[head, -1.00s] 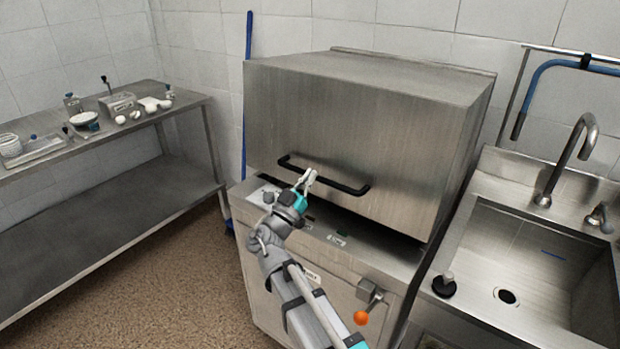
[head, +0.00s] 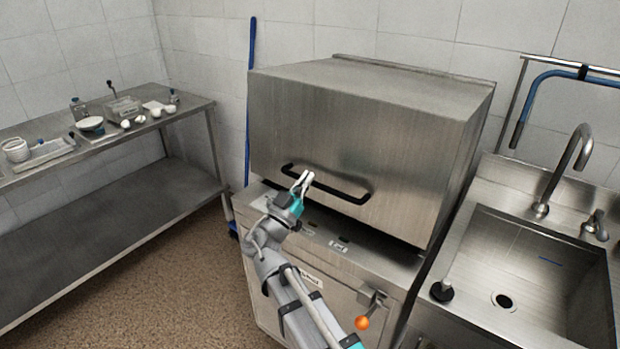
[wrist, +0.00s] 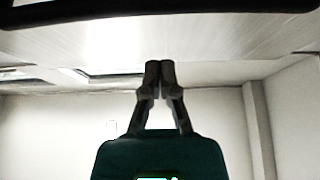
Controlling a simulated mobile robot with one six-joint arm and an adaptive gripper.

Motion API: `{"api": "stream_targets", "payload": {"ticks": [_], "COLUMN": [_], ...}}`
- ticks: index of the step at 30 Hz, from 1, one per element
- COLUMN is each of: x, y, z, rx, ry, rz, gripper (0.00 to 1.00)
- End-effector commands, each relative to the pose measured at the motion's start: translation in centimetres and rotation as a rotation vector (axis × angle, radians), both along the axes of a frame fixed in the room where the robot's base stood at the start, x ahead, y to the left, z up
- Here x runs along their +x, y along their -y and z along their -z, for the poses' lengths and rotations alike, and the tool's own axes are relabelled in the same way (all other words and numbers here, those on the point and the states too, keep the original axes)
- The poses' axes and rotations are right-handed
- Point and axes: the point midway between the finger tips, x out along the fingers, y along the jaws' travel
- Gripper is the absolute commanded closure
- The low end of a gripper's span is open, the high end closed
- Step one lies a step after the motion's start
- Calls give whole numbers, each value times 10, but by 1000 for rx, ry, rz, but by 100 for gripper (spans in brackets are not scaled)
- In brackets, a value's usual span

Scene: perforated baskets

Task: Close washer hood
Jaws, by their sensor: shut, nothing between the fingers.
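The washer hood (head: 365,130) is a large brushed-steel box with a dark bar handle (head: 345,193) across its lower front. It is lowered over most of the washer body (head: 325,277), and a dark gap shows below its front edge. My gripper (head: 303,179) is shut and empty. Its white fingertips overlap the left part of the handle in the head view; I cannot tell whether they touch it. In the wrist view, the shut fingertips (wrist: 159,68) point toward a pale metal surface, with a dark bar across the top of the picture.
A steel sink (head: 540,262) with a faucet (head: 570,165) stands right of the washer. A steel table (head: 190,115) with small items is at the left. An orange knob (head: 361,323) sticks out from the washer front.

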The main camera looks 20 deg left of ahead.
Motion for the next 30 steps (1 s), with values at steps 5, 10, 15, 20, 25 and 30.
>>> {"api": "stream_targets", "payload": {"ticks": [5, 10, 15, 20, 25, 30], "x": [-4, -8, -14, -20, -25, -30], "y": [0, 0, -1, -2, -3, -4], "z": [15, 28, 42, 56, 70, 81], "rx": [0, 0, 0, 0, 1, 0], "ry": [0, 0, -1, 0, 0, 0], "rz": [1, 2, 2, 2, 3, 4], "gripper": [100, 100, 100, 100, 100, 100]}}
